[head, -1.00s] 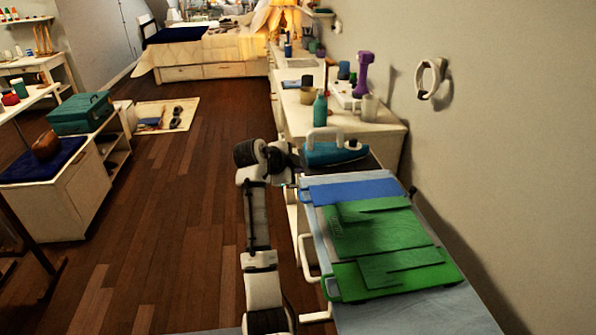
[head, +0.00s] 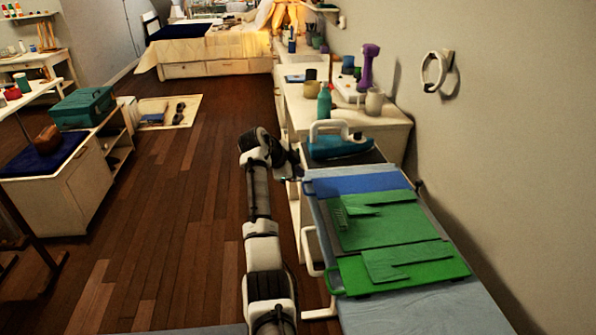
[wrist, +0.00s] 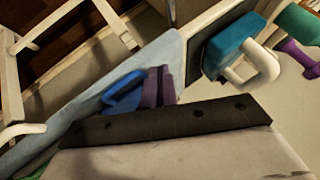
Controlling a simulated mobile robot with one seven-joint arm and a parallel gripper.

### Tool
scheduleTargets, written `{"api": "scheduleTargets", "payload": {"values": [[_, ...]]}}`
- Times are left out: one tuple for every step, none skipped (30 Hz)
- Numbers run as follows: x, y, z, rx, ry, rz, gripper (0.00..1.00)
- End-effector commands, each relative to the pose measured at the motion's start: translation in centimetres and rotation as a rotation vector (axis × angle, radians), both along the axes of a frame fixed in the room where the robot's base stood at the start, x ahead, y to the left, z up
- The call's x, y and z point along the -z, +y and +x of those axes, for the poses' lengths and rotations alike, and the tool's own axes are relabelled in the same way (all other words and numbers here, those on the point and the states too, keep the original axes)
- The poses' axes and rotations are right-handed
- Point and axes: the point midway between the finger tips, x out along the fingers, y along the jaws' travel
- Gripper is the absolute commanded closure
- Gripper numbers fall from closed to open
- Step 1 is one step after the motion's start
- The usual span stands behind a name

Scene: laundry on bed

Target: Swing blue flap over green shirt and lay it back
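The green shirt (head: 385,225) lies flat on a folding board over the pale blue ironing surface (head: 440,309), one sleeve folded across its upper part and another across its lower part. The blue flap (head: 362,184) lies flat beyond the shirt's far edge, not over it. A blue piece with a handle-like loop, likely this flap (wrist: 124,93), shows in the wrist view beside a purple strip. My gripper (head: 287,178) is beside the board's far left corner, near the blue flap. Its fingers are too small and dark to read, and contact cannot be told.
A teal iron (head: 338,146) stands just beyond the blue flap; it also shows in the wrist view (wrist: 232,48). The wall bounds the right; open wooden floor (head: 185,200) lies left.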

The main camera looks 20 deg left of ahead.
Motion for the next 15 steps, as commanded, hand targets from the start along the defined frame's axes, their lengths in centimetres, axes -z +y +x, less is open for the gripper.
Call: {"api": "scheduleTargets", "payload": {"values": [[0.35,-0.01,0.01,0.000,0.000,0.000,1.00],[0.44,0.00,0.02,0.000,0.000,0.000,1.00],[0.53,0.00,0.01,0.000,0.000,0.000,1.00],[0.59,0.00,0.02,-0.001,-0.001,0.000,1.00],[0.64,-0.01,0.01,-0.001,-0.001,0.000,1.00],[0.69,-0.01,0.02,-0.001,-0.001,0.000,1.00],[0.73,0.00,0.01,-0.001,-0.001,0.000,1.00],[0.75,-0.01,0.01,-0.001,-0.001,0.000,1.00],[0.77,-0.01,0.01,-0.001,-0.001,0.000,1.00],[0.78,-0.01,0.01,0.000,-0.001,0.001,1.00],[0.79,-0.01,0.00,-0.001,-0.001,0.000,1.00],[0.79,-0.01,0.00,-0.001,-0.001,0.000,1.00],[0.80,-0.01,0.00,-0.001,-0.001,0.000,1.00],[0.79,-0.01,0.00,-0.001,-0.001,0.000,1.00],[0.78,-0.01,0.01,-0.001,-0.001,0.000,1.00]]}}
